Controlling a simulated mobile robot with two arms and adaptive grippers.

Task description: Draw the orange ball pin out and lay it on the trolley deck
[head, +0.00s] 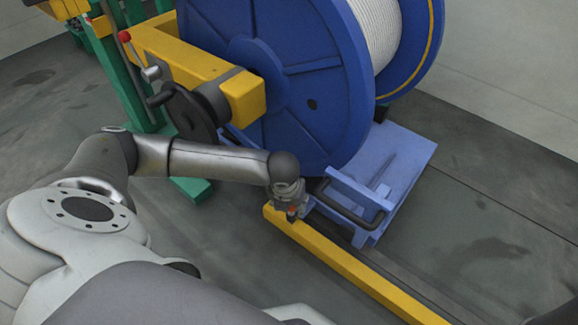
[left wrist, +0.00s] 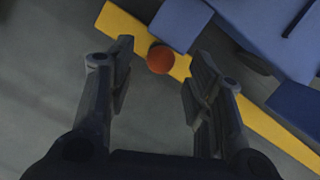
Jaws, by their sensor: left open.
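The orange ball pin (left wrist: 160,59) shows in the left wrist view as a round ball head against the yellow bar, beside a blue block. In the head view a small orange spot of it (head: 292,209) shows just below my left gripper (head: 293,205). My left gripper is open; in the left wrist view its two fingers (left wrist: 158,85) stand on either side of the ball, apart from it. The pin's shank is hidden. The blue trolley deck (head: 412,152) lies right of the gripper, partly under the big reel. My right gripper is not in view.
The yellow bar (head: 355,267) runs along the floor to the lower right. A black handle (head: 350,203) stands at the trolley's near end. The blue reel (head: 310,100) rises behind my gripper. A yellow arm with a black handwheel (head: 187,113) is at left.

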